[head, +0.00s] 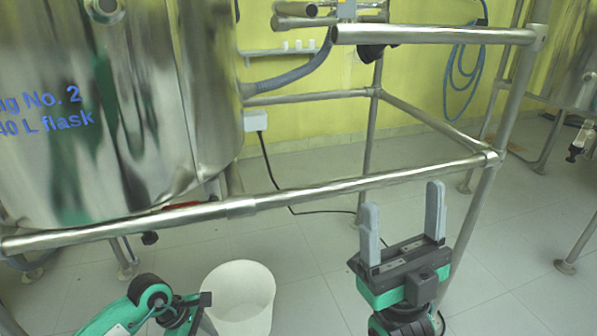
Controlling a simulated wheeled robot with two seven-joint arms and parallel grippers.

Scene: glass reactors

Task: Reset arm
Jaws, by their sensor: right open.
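My right gripper (404,226) is at the lower right of the head view. Its two grey fingers point up and stand wide apart, with nothing between them. It is in front of the steel frame's lower rail (330,191), to the right of the white bucket. Green and black links of my left arm show at the bottom left. I do not see the fingers of my left gripper.
A large steel vessel (150,110) with blue lettering stands at upper left inside the tubular frame. A white bucket (240,292) stands on the tiled floor (310,270) beside my left arm. A hose (290,78) and a black cable run behind the rail.

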